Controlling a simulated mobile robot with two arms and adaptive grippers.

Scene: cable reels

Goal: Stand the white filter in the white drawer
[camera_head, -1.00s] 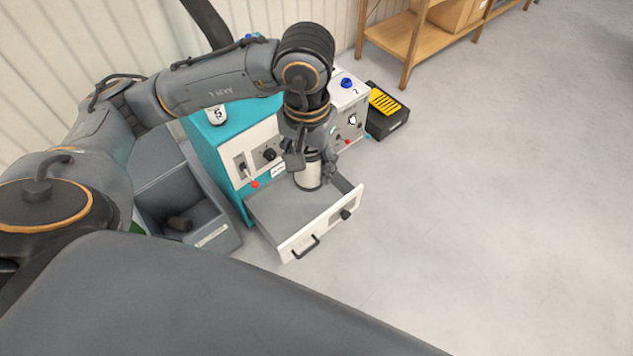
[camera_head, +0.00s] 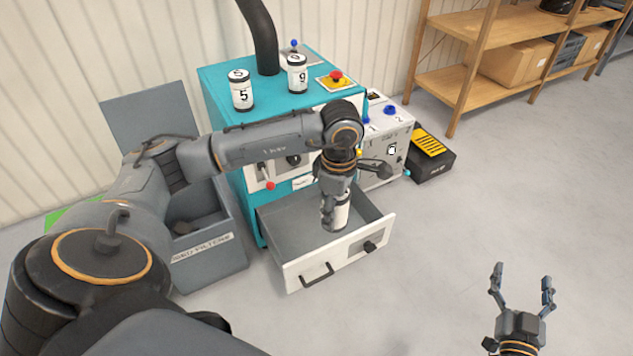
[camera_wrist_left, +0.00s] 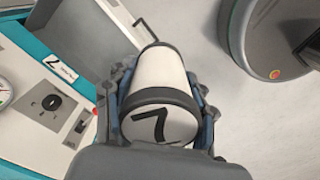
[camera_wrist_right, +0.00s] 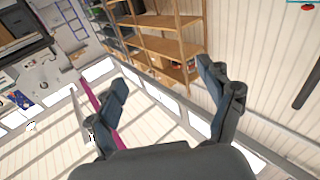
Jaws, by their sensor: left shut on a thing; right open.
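The white filter (camera_head: 342,213) is a white cylinder with dark end bands, held upright within the open white drawer (camera_head: 300,268) in the head view. I cannot tell whether its base touches the drawer floor. My left gripper (camera_head: 336,205) is shut on it from above and partly hides it. In the left wrist view the filter (camera_wrist_left: 160,75) lies between the fingers (camera_wrist_left: 158,100), and its end cap shows a numeral 7. My right gripper (camera_head: 522,278) is open and empty at the lower right, well away from the drawer; its fingers also show in the right wrist view (camera_wrist_right: 160,78).
A grey bin (camera_head: 210,255) stands left of the drawer. A black-and-yellow case (camera_head: 430,155) and wooden shelf (camera_head: 445,85) are at right. The floor right of the drawer is clear.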

